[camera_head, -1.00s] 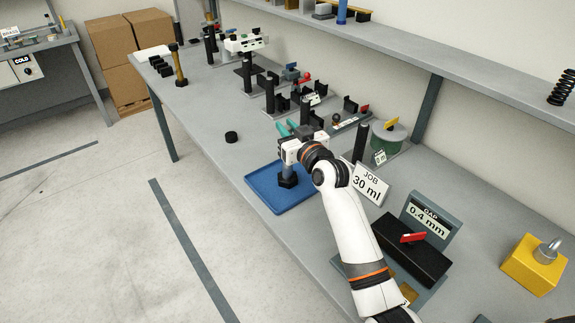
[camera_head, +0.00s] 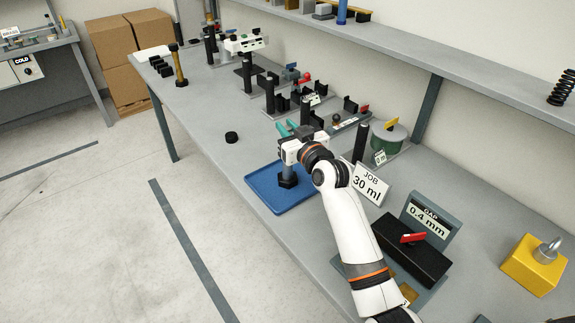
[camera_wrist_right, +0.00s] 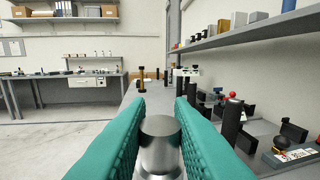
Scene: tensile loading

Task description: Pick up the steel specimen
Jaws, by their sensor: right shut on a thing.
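My right gripper (camera_head: 289,127) reaches in over the blue tray, its teal fingers pointing away along the bench. In the right wrist view the two fingers (camera_wrist_right: 160,140) stand on either side of a shiny metal cylinder, the steel specimen (camera_wrist_right: 160,148), and are shut on it. Its rounded end faces up and its lower part is cut off by the frame. In the head view the gripper hides the held part. A grey-blue post with a black hexagonal foot (camera_head: 288,181) shows below the gripper, in the tray; I cannot tell whether it joins the specimen. My left gripper is out of view.
The blue tray (camera_head: 268,197) lies near the bench's front edge. A black puck (camera_head: 231,137) stands beyond it. Black stands and holders fill the bench behind. A shelf (camera_head: 420,63) runs above.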

